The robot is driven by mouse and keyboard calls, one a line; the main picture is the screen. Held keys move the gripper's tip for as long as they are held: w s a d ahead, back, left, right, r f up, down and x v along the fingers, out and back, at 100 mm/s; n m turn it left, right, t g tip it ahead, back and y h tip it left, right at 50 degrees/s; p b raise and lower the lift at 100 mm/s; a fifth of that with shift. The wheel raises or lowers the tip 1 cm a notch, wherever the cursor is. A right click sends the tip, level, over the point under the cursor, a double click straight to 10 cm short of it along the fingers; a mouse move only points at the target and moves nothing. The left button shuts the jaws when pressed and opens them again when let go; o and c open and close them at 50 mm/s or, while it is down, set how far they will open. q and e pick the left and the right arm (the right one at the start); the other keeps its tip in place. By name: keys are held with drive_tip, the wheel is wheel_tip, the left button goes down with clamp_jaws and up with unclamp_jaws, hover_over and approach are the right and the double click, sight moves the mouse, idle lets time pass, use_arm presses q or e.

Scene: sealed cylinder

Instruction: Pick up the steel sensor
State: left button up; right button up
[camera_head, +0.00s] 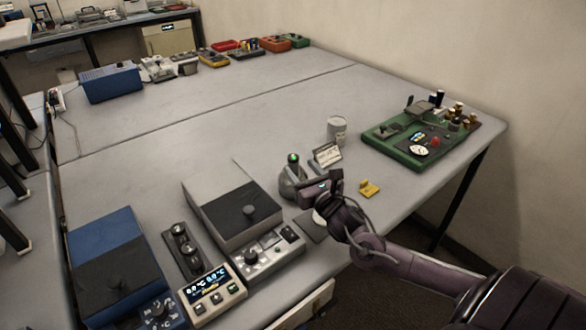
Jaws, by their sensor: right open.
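A grey, rounded metal piece with a dark neck and a green-lit top (291,184) stands upright on the table and may be the steel sensor; I cannot tell for certain. A pale metal-looking cylinder (337,130) stands farther back. My right gripper (307,192) is open, just right of and in front of the grey piece, hiding part of it. Whether they touch is not clear. A dark square pad with a pale round piece (319,216) lies partly hidden under the gripper. My left gripper is not in view.
A small card stand (326,155) is behind my gripper and a yellow block (369,189) is to its right. A green instrument board (421,138) sits at the right. Grey (233,206) and blue (111,265) devices fill the front left. The table's middle (220,120) is clear.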

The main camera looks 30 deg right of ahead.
sight(296, 165)
drive_tip(key=w, duration=0.1)
drive_tip(key=w+p, duration=0.1)
drive_tip(key=w, duration=0.3)
drive_tip(key=shift+w+d+f, duration=0.1)
drive_tip(key=shift+d+f, duration=0.1)
drive_tip(key=shift+f, duration=0.15)
clamp_jaws()
drive_tip(key=shift+r, duration=0.1)
